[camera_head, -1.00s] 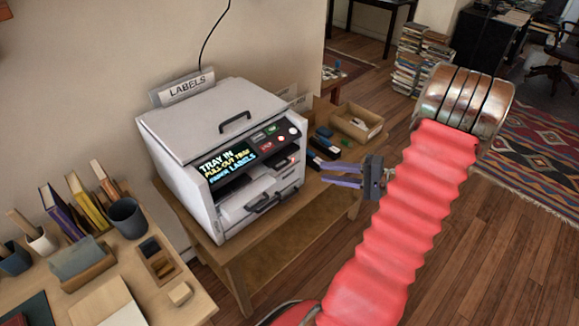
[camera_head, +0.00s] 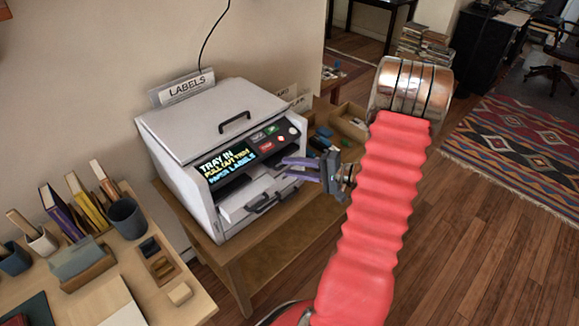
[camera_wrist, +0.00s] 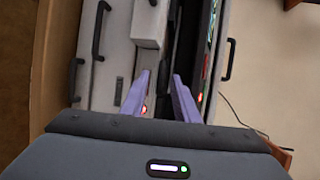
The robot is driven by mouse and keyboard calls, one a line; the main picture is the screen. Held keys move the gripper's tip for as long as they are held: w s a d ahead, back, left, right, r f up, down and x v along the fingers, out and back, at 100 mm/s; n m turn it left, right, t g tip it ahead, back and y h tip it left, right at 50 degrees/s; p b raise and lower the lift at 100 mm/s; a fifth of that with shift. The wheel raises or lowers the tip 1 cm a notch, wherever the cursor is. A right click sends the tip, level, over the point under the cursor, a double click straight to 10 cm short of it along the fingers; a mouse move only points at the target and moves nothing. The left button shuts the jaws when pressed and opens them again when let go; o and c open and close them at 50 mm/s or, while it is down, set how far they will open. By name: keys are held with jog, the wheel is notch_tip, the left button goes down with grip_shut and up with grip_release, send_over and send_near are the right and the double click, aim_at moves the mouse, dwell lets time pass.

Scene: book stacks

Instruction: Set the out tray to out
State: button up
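The white label printer (camera_head: 215,125) stands on a wooden table, lid down. Its screen (camera_head: 228,162) reads "TRAY IN", "PULL OUT" and "LABELS", partly blurred. Below the screen is a dark slot (camera_head: 232,187), with a white front and dark handle (camera_head: 264,203) under it; I cannot tell exactly which part is the out tray. My gripper (camera_head: 283,168), with purple fingers, is at the right of the printer's front. In the wrist view, my gripper (camera_wrist: 161,78) has its fingers apart with nothing held, over the front, and dark handles (camera_wrist: 100,28) show to the left.
Buttons and lights (camera_head: 275,138) sit right of the screen. An open box (camera_head: 350,118) and small items are right of the printer. A desk (camera_head: 200,305) with a dark cup (camera_head: 127,217) and books is at left.

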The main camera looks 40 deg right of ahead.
jog(key=shift+x, duration=0.85)
grip_shut()
jog(key=shift+f, duration=0.1)
